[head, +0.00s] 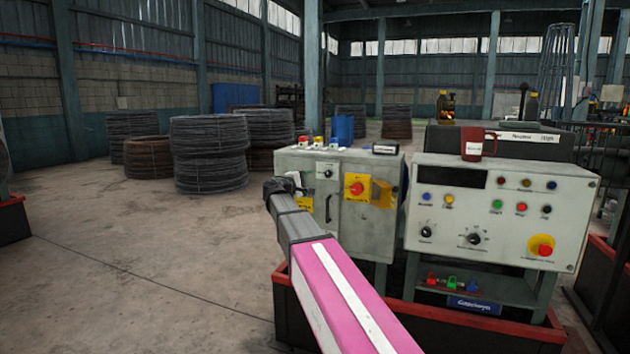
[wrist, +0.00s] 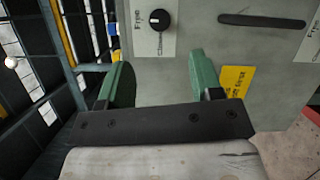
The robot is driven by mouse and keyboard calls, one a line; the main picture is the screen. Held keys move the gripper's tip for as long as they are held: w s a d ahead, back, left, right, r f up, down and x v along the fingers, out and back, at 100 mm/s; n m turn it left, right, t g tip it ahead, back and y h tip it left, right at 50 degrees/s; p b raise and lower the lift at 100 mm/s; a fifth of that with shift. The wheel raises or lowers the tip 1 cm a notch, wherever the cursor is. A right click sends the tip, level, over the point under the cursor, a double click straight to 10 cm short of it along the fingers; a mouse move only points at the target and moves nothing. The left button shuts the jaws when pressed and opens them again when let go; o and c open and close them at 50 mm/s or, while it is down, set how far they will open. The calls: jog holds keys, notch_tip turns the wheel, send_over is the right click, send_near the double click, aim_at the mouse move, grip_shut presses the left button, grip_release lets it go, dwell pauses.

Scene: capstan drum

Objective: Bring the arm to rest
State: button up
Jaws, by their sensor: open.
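My arm reaches forward from the bottom of the head view, a pink link with a white stripe, then a grey section. My gripper is at its far end, in front of the left side of the grey control cabinet (head: 355,235). In the wrist view my gripper (wrist: 160,85) shows two green fingers set wide apart with nothing between them. The cabinet's face (wrist: 200,60) fills much of the wrist view beyond the fingers, with a black knob (wrist: 159,20) and a dark handle (wrist: 262,21). I cannot tell how far the fingertips are from the cabinet.
A control console (head: 490,215) with buttons stands right of the cabinet, a red mug (head: 473,146) on top. Padlocks (head: 452,283) lie on the shelf below. Red-sided bases surround the machines. Wire coils (head: 208,155) stand behind left. The concrete floor (head: 130,270) at left is clear.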

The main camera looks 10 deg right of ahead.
jog(key=shift+s+a, duration=0.15)
jog(key=shift+a, duration=0.1)
jog(key=s+d+f+m+g+y, duration=0.1)
jog(key=s+f+g+y, duration=0.1)
jog(key=s+f, duration=0.5)
jog(key=s+d+f+m+g+y, duration=0.1)
jog(key=s+f+m+g+y, duration=0.1)
jog(key=f, duration=0.8)
jog(key=s+d+f+m+g+y, duration=0.1)
jog(key=s+f+y, duration=0.1)
jog(key=s+f, duration=0.5)
jog(key=s+a+f+m+g+y, duration=0.2)
jog(key=s+a+f+y, duration=0.1)
jog(key=s+f, duration=0.6)
jog(key=s+a+f+m+g+y, duration=0.2)
jog(key=s+a+f+g+y, duration=0.1)
jog(key=s+f+y, duration=0.3)
notch_tip(320, 180, down, 4)
jog(key=s, duration=0.2)
jog(key=shift+s+a+m, duration=0.15)
jog(key=shift+s+m, duration=0.2)
jog(key=shift+m, duration=0.05)
